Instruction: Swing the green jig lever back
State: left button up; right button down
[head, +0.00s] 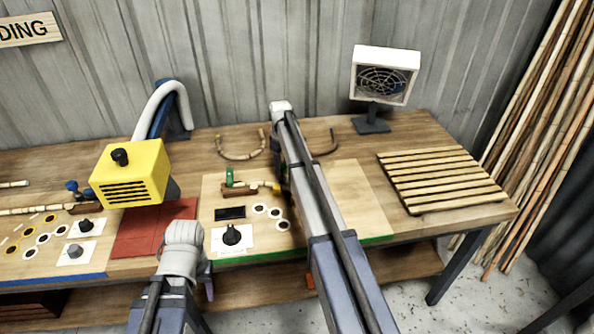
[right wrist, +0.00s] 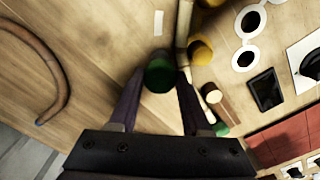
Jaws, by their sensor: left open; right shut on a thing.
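In the right wrist view the green-capped jig lever (right wrist: 160,76) stands between the two dark fingers of my right gripper (right wrist: 158,90), which is shut on it. In the head view my right arm covers the lever, and only a dark part of the right gripper (head: 276,160) shows beside the jig. The jig has a wooden block (right wrist: 222,103) with another green piece (head: 230,178) at its left end and a short rattan piece along it. My left gripper (head: 208,286) is low at the table's front edge, mostly hidden behind its arm, open and away from the jig.
A yellow machine (head: 130,178) stands left of the jig, above a red mat (head: 152,232). A black dial (head: 232,235) and white rings lie in front of the jig. A curved rattan piece (head: 241,155) lies behind. A fan (head: 384,80) and slatted rack (head: 440,180) are right.

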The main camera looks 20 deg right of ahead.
jog(key=w+a+n, duration=0.1)
jog(key=a, duration=0.2)
jog(key=w+a+n, duration=0.2)
jog(key=a, duration=0.1)
jog(key=w+a+n, duration=0.2)
jog(key=shift+w+a, duration=0.25)
jog(key=shift+a, duration=0.15)
jog(key=shift+w+a+n, duration=0.25)
jog(key=shift+a+n, duration=0.35)
jog(key=shift+a, duration=0.45)
jog(key=shift+c, duration=1.8)
grip_release()
jog(key=shift+a, duration=0.15)
jog(key=shift+r, duration=0.1)
notch_tip(320, 180, up, 8)
jog(key=p, duration=0.8)
jog(key=shift+f, duration=0.2)
